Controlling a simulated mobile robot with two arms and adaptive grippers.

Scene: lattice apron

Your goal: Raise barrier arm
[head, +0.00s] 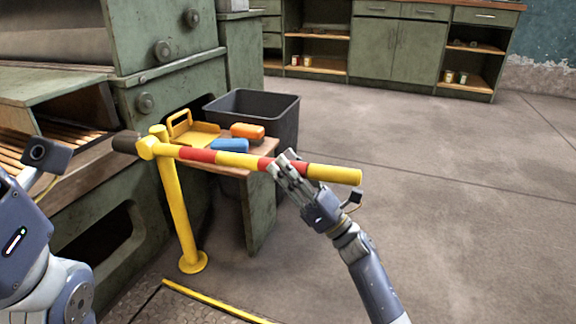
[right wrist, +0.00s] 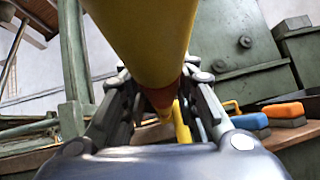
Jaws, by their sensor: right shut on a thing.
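The barrier arm (head: 235,160) is a yellow bar with red bands and a dark block (head: 126,142) at its left end. It lies nearly level, dropping slightly to the right, on a yellow post (head: 178,210) standing on the floor. My right gripper (head: 287,166) is shut on the bar near its right end, around a red band. In the right wrist view the bar (right wrist: 145,35) runs between the fingers of this gripper (right wrist: 160,88). Part of my left arm shows at the left edge of the head view; its gripper is out of view.
A bench (head: 262,157) behind the bar holds a yellow handled tray (head: 190,134), a blue block (head: 229,145) and an orange block (head: 247,131). A black bin (head: 285,108) stands behind. Green machinery (head: 165,75) fills the left. The floor at right is clear.

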